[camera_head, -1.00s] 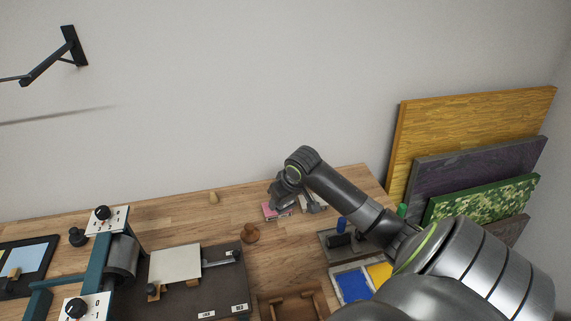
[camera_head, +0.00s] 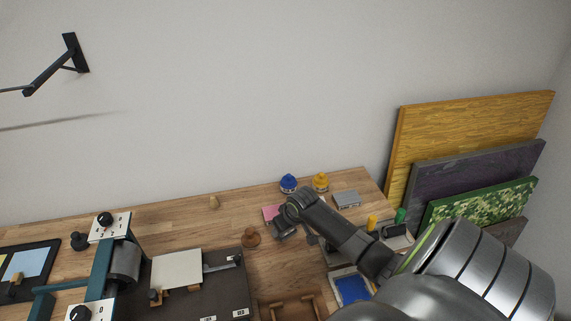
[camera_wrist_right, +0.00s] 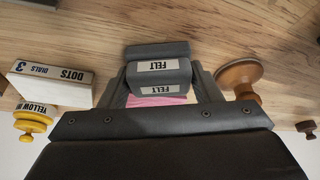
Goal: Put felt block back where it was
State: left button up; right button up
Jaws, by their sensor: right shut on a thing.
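The felt block (camera_wrist_right: 158,76) is a dark grey block with white FELT labels on two faces. It sits between the fingers of my right gripper (camera_wrist_right: 160,88) in the right wrist view. In the head view my right gripper (camera_head: 284,230) is low over the wooden table, right of the brown round-knobbed tool. The block is mostly hidden there by the wrist. A pink item (camera_head: 270,212) lies just behind the gripper, and a strip of pink also shows below the block in the wrist view (camera_wrist_right: 157,100). I cannot tell whether the block touches the table. My left gripper is out of view.
Blue (camera_head: 288,183) and yellow (camera_head: 320,182) ink jars and a grey box (camera_head: 346,199) stand behind the gripper. The brown tool (camera_head: 251,237) is close on its left. A wooden tray (camera_head: 292,305) is in front. Bare tabletop lies left of the pink item.

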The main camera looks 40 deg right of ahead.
jog(key=shift+f, duration=0.1)
jog(key=o, duration=0.9)
jog(key=shift+o, duration=0.2)
jog(key=v, duration=1.2)
jog(key=shift+b, duration=0.3)
jog(key=shift+a, duration=0.1)
